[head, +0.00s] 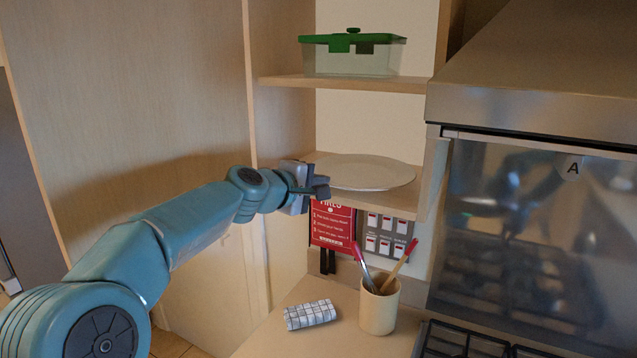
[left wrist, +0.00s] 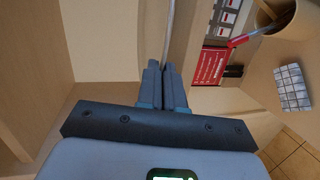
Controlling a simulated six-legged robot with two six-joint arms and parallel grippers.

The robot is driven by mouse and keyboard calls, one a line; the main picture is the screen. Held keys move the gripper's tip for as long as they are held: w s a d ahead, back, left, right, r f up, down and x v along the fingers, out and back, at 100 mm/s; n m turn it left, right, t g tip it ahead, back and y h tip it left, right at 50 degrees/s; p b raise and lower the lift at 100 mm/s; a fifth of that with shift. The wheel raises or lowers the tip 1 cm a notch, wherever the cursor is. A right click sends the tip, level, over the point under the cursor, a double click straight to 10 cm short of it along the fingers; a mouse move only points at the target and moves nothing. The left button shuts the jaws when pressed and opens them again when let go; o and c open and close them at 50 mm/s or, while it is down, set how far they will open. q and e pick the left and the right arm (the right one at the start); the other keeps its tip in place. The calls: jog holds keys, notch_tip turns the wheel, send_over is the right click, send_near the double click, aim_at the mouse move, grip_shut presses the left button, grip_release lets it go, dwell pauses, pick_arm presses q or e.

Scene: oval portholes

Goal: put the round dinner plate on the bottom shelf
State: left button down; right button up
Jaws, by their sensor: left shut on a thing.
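The round dinner plate (head: 368,172) is white and lies about level at the bottom shelf (head: 408,203), over its board. Whether it rests on the board or is slightly above it, I cannot tell. My left gripper (head: 320,187) is shut on the plate's left edge. In the left wrist view the plate (left wrist: 170,30) shows edge-on as a thin pale strip running into the closed fingers of the left gripper (left wrist: 166,80). The pinched part of the rim is hidden by the fingers. My right gripper is not in view.
A green-lidded clear box (head: 352,55) stands on the upper shelf (head: 345,83). Below, the counter holds a cup (head: 379,308) of utensils and a checked cloth (head: 310,315). A red sign (head: 332,225) and switch panel (head: 386,233) are under the bottom shelf. A range hood (head: 540,75) is right.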

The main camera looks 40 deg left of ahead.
pick_arm(q)
jog(key=shift+s+d+b, duration=0.1)
jog(key=shift+d+b, duration=0.1)
jog(key=shift+b, duration=0.1)
jog(key=c, duration=1.6)
grip_release()
jog(key=shift+f, duration=0.1)
jog(key=shift+o, duration=0.2)
jog(key=shift+a+f, duration=0.1)
jog(key=b+v, duration=0.2)
jog(key=v, duration=1)
jog(key=shift+r+b, duration=0.35)
jog(key=shift+b, duration=0.05)
